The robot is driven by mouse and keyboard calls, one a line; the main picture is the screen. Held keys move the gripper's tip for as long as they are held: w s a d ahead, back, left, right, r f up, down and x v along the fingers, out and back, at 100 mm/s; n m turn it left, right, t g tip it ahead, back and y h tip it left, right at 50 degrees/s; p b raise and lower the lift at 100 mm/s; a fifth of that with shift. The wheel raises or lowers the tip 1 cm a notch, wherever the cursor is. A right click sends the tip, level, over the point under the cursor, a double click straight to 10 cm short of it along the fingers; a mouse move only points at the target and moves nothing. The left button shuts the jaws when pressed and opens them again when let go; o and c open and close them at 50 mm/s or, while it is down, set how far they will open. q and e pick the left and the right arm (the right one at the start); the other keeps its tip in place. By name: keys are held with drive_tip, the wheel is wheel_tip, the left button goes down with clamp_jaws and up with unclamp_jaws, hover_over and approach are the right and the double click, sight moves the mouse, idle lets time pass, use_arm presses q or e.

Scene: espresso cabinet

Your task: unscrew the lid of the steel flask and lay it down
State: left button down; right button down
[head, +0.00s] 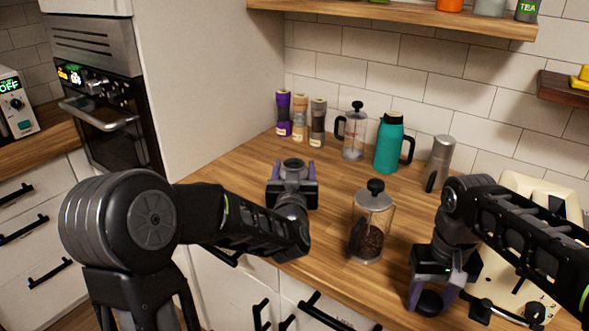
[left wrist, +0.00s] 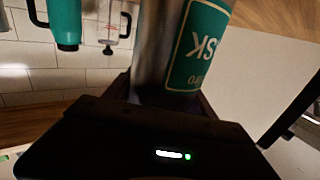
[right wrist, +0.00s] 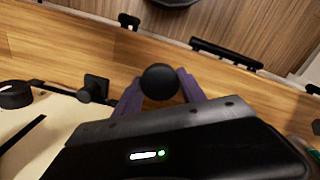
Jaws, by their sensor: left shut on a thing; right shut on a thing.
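The steel flask (left wrist: 155,45) with its green label fills the middle of the left wrist view. My left gripper (head: 291,180) is shut on it. In the head view its open, lidless mouth (head: 292,162) shows between the fingers, and the arm hides most of its body. The round black lid (right wrist: 160,82) is between the purple fingers of my right gripper (right wrist: 160,88), which is shut on it. In the head view the lid (head: 430,302) is low over the counter's front right part. I cannot tell whether it touches the wood.
A glass French press with coffee (head: 371,225) stands between my grippers. A cream machine (head: 535,245) is close right of my right gripper. A teal jug (head: 389,145), a grey grinder (head: 438,160) and another press (head: 354,135) stand along the wall. The counter (head: 330,245) is bare around the left gripper.

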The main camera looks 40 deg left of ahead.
use_arm(q)
drive_tip(key=shift+f, duration=0.15)
drive_tip(key=shift+c, duration=1.5)
unclamp_jaws()
drive_tip(key=shift+r, duration=0.25)
drive_tip(key=v, duration=0.7)
drive_tip(key=shift+s+d, duration=0.15)
drive_tip(key=shift+s, duration=0.1)
drive_tip(key=shift+f, duration=0.1)
